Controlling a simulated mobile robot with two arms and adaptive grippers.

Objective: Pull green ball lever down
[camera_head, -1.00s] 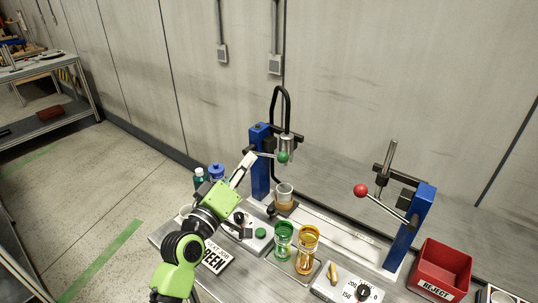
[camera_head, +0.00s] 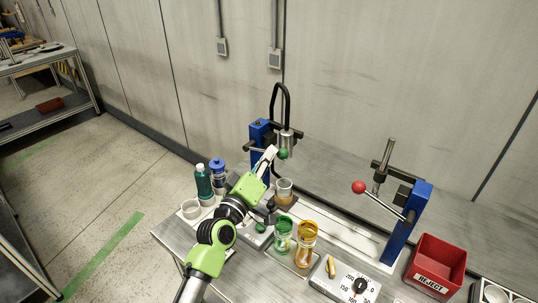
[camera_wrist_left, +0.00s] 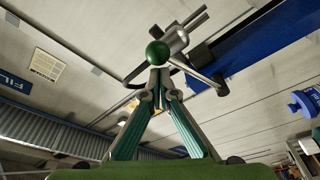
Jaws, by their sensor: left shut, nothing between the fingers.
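The green ball (camera_head: 283,154) sits on the end of the lever of the left blue press (camera_head: 259,176). In the left wrist view the green ball (camera_wrist_left: 158,53) is just beyond my fingertips, with its lever rod (camera_wrist_left: 200,77) running right to the blue post. My left gripper (camera_head: 270,152) is shut and empty, its tips close beside the ball at about its height. It also shows in the left wrist view (camera_wrist_left: 158,72), fingers together. I cannot tell whether the tips touch the ball. My right gripper is not in view.
A glass (camera_head: 285,188) stands under the press. Green (camera_head: 283,236) and amber (camera_head: 306,240) glasses stand in front. A second press with a red ball lever (camera_head: 358,187) and a red reject bin (camera_head: 439,265) are on the right. Bottles (camera_head: 204,182) stand left.

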